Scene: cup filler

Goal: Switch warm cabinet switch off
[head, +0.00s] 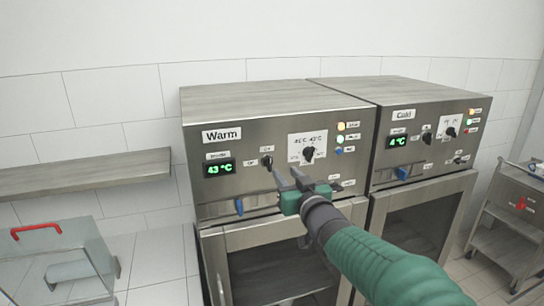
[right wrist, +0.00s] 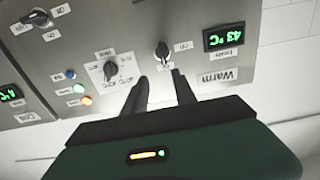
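The warm cabinet (head: 270,115) is a steel unit marked "Warm" with a green 43 °C display. Its small black switch (head: 267,161) sits right of that display, with an "Off" label at its left and an "On" label above it. It also shows in the right wrist view (right wrist: 162,50), where the panel appears upside down. Which label the knob points at is hard to tell. My right gripper (head: 287,173) is open and empty, just in front of the panel, slightly right of and below the switch. In the wrist view its two fingers (right wrist: 160,82) are apart, the switch beyond their gap.
A larger temperature dial (head: 309,154) and indicator lights (head: 341,133) are right of the switch. The cold cabinet (head: 425,125) stands at the right.

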